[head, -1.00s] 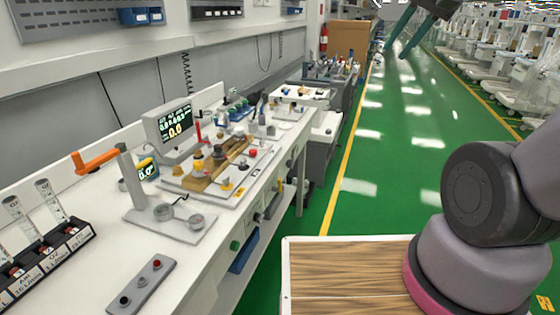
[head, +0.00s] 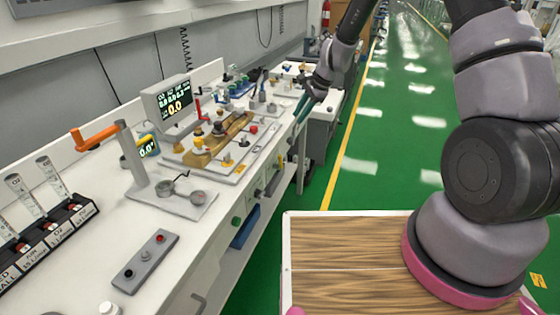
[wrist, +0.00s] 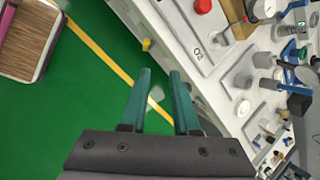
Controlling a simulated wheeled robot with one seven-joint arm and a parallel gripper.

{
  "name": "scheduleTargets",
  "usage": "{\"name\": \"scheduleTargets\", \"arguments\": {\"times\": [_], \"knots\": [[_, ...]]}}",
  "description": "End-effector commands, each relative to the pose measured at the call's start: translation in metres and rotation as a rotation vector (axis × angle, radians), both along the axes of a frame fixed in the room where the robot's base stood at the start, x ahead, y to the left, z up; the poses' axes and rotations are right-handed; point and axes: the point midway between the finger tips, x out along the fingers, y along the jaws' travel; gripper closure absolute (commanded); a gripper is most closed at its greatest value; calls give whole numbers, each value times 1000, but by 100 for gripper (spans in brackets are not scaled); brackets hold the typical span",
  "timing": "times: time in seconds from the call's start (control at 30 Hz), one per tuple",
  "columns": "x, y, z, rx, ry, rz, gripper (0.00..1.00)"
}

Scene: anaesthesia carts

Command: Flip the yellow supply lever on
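A small yellow lever (wrist: 146,44) shows in the wrist view, at the front edge of the white bench and beyond my fingertips. Its on or off position is too small to tell. In the head view I cannot pick it out clearly along the bench front. My gripper (head: 300,112) is at the bench's front edge, towards its far end, with teal fingers pointing down. In the wrist view my gripper (wrist: 160,72) is open, with an empty gap between the fingers. It is apart from the lever.
The white bench (head: 190,235) carries a monitor (head: 168,105), a plate with brass fittings and a red button (head: 253,129), an orange-handled stand (head: 134,152) and a button box (head: 150,256). Green floor (head: 375,190) is open to the right of the bench.

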Motion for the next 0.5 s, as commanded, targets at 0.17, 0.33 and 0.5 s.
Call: {"name": "scheduleTargets", "arguments": {"times": [0.17, 0.33, 0.5], "knots": [[0, 18, -77, 17, 97, -89, 71], [-2, 24, -105, 22, 131, -129, 71], [-1, 31, -121, 24, 136, -133, 71]]}}
